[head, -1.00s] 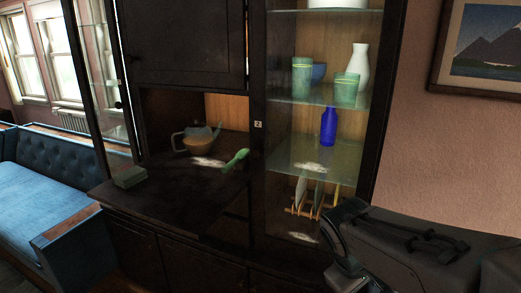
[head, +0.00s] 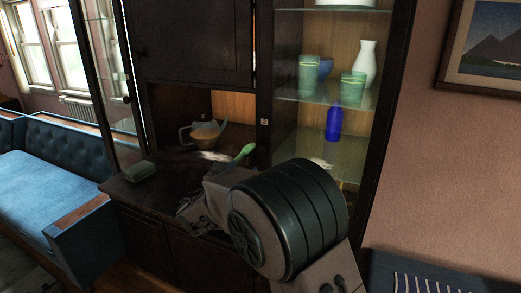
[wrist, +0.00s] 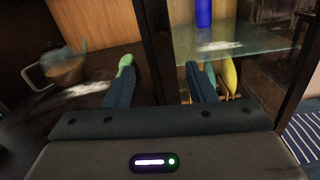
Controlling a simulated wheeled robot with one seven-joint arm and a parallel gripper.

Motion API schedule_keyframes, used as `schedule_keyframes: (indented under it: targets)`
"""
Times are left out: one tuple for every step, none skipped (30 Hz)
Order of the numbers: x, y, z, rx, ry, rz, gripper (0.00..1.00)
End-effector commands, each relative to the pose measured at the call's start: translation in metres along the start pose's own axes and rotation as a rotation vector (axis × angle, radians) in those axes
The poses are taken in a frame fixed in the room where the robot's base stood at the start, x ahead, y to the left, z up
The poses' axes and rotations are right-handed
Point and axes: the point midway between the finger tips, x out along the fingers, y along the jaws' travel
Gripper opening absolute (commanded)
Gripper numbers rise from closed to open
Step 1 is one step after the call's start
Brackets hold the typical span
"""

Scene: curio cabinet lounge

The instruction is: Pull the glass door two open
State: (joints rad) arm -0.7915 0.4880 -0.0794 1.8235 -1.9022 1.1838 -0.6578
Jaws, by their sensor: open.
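Glass door two is the tall dark-framed door at the right of the cabinet, with a small "2" label on its left upright (head: 264,122). It looks closed, and shelves show through its glass. In the wrist view its dark upright (wrist: 160,40) stands between my finger lines. I cannot make out a handle. My gripper (wrist: 160,88) is open, with its two blue-grey fingers apart and nothing seen held between them. In the head view my arm covers the lower part of the door. Whether the fingers touch the door I cannot tell.
Behind the glass are green cups (head: 353,88), a white vase (head: 366,63) and a blue bottle (head: 334,123). A blue bench (head: 50,190) stands left.

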Motion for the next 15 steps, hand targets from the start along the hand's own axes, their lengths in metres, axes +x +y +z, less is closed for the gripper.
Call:
schedule_keyframes:
  targets:
    - [0.006, 0.0, 0.001, -0.003, -0.002, -0.001, 0.51]
    - [0.01, -0.001, 0.001, -0.004, -0.003, -0.002, 0.51]
    - [0.016, -0.001, 0.002, -0.003, -0.002, -0.003, 0.51]
    - [0.021, -0.001, 0.002, -0.003, -0.002, -0.003, 0.51]
    - [0.027, -0.001, 0.002, -0.003, -0.001, -0.004, 0.51]
    - [0.035, -0.001, 0.002, -0.003, -0.001, -0.005, 0.51]
    - [0.042, -0.001, 0.003, -0.003, -0.001, -0.004, 0.51]
    - [0.048, -0.001, 0.003, -0.003, -0.001, -0.003, 0.51]
    - [0.057, -0.002, 0.003, -0.003, -0.001, -0.005, 0.51]
    - [0.064, -0.001, 0.003, -0.002, 0.0, -0.004, 0.51]
    - [0.07, -0.001, 0.003, -0.002, 0.0, -0.004, 0.51]
    - [0.079, -0.002, 0.003, -0.002, -0.001, -0.005, 0.51]
    - [0.085, -0.002, 0.003, -0.001, 0.0, -0.004, 0.51]
    - [0.091, -0.001, 0.003, -0.001, 0.0, -0.004, 0.51]
    - [0.099, -0.002, 0.003, 0.0, 0.0, -0.005, 0.51]
